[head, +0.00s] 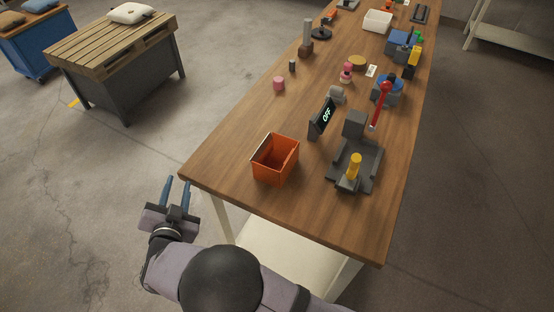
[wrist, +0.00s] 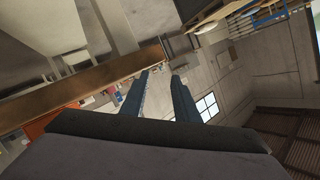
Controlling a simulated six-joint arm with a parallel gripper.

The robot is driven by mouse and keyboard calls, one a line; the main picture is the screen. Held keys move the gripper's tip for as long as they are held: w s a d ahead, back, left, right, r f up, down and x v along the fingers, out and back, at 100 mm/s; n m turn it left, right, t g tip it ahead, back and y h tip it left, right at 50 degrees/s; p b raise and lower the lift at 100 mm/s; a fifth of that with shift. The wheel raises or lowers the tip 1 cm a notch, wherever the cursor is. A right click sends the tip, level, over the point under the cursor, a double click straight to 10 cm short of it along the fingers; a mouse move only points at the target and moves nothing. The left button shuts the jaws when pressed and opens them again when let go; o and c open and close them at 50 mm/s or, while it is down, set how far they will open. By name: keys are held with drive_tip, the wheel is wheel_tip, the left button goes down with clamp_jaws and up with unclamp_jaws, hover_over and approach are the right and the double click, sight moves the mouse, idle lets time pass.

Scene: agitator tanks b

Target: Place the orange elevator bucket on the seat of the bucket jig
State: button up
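The orange elevator bucket (head: 274,160) stands upright near the left edge of the wooden table, its open top facing up and looking empty. An orange patch at the left of the wrist view (wrist: 40,127) is probably the same bucket, partly cut off by the gripper. A dark grey fixture (head: 367,179), probably the bucket jig, sits to its right. It has low side rails, a grey block (head: 354,123) at the back and a yellow knob (head: 354,164) in front; nothing covers its middle. My gripper (head: 177,182) is open and empty, off the table's left corner, apart from the bucket.
A black sign reading OFF (head: 322,118) stands between bucket and fixture, towards the back. A red lever (head: 381,104) on a blue-topped unit stands behind the fixture. The table's front is clear.

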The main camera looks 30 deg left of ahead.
drive_tip(key=w+a+r+g+p, duration=0.1)
drive_tip(key=w+r+g, duration=0.1)
drive_tip(key=w+a+r+n+g+p, duration=0.1)
drive_tip(key=a+r+g+p, duration=0.1)
drive_tip(key=g, duration=0.1)
drive_tip(key=w+a+r+g+y+p, duration=0.1)
drive_tip(key=w+a+r+g, duration=0.1)
drive_tip(key=g, duration=0.1)
drive_tip(key=shift+w+a+n+p, duration=0.2)
drive_tip(key=shift+w+n+p, duration=0.1)
drive_tip(key=shift+n+p, duration=0.1)
drive_tip(key=w+d+r+g+h+p, duration=0.3)
drive_tip(key=w+d+h, duration=0.3)
drive_tip(key=d, duration=0.7)
wheel_tip(320, 180, up, 4)
drive_tip(key=m+h+p, duration=0.2)
drive_tip(key=h, duration=0.1)
hover_over(289, 156)
drive_tip(key=shift+s+r, duration=0.1)
drive_tip(key=shift+s, duration=0.25)
drive_tip(key=shift+w+d+f+p, duration=0.15)
drive_tip(key=shift+f+p, duration=0.65)
drive_tip(key=shift+f, duration=1.05)
drive_tip(key=shift+w+a+f+p, duration=0.1)
drive_tip(key=shift+f+p, duration=0.65)
drive_tip(key=shift+f, duration=1.1)
drive_tip(key=shift+c, duration=0.7)
clamp_jaws()
